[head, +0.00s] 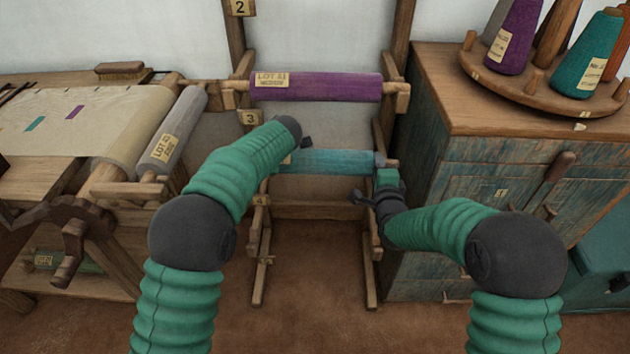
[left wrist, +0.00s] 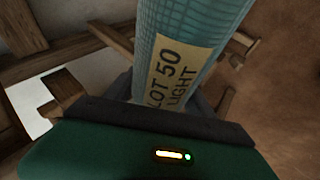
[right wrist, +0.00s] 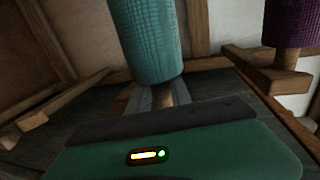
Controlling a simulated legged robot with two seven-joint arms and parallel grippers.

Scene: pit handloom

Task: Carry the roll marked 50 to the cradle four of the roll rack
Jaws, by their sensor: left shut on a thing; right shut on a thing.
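The teal roll (head: 335,162) is level in front of the roll rack (head: 372,250), below the purple roll. Its label reads LOT 50 LIGHT in the left wrist view (left wrist: 205,40). My left gripper (left wrist: 165,95) is shut at the roll's labelled end; its exact grip is hidden by its own body. My right gripper (head: 383,180) is shut on the wooden spindle end (right wrist: 163,97) beyond the roll's cloth (right wrist: 145,40). I cannot tell whether the roll touches the cradle.
A purple roll (head: 320,87) lies in the cradle above, near tag 3 (head: 250,118). A loom with a grey roll (head: 172,130) stands left. A blue-green cabinet (head: 480,165) stands close on the right, with thread cones on top. The floor before the rack is clear.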

